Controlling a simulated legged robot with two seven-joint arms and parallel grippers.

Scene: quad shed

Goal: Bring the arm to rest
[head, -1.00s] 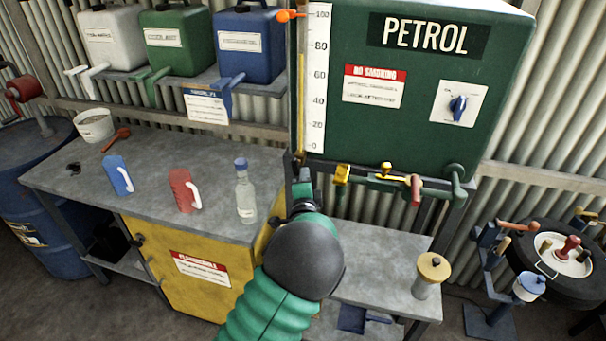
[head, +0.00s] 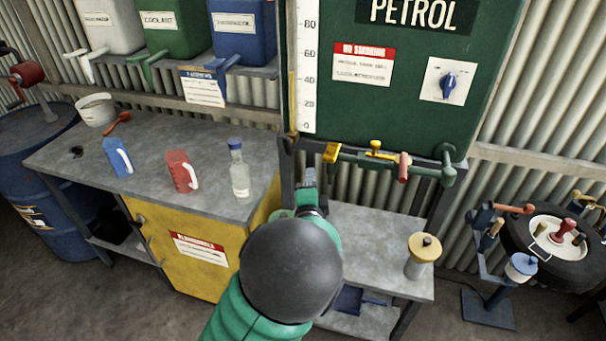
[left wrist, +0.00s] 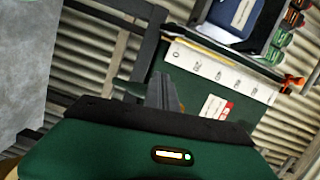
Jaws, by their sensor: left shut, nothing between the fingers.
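My left arm comes up from the bottom middle of the head view, with a dark round joint and green sleeve. My left gripper (head: 309,188) is small and partly hidden behind its own wrist, in front of the gap between the yellow cabinet and the petrol stand. In the left wrist view the gripper's fingers (left wrist: 163,93) are together and hold nothing. The green petrol tank (head: 400,80) with its white scale stands beyond and above the gripper; it also shows tilted in the left wrist view (left wrist: 253,112). My right gripper is in neither view.
A workbench (head: 75,150) at left carries a blue jug (head: 116,157), a red jug (head: 180,171) and a clear bottle (head: 239,172). A yellow-lidded canister (head: 423,256) stands on the low grey table (head: 365,240). Valves (head: 375,155) stick out under the tank. A tyre (head: 570,245) is at right.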

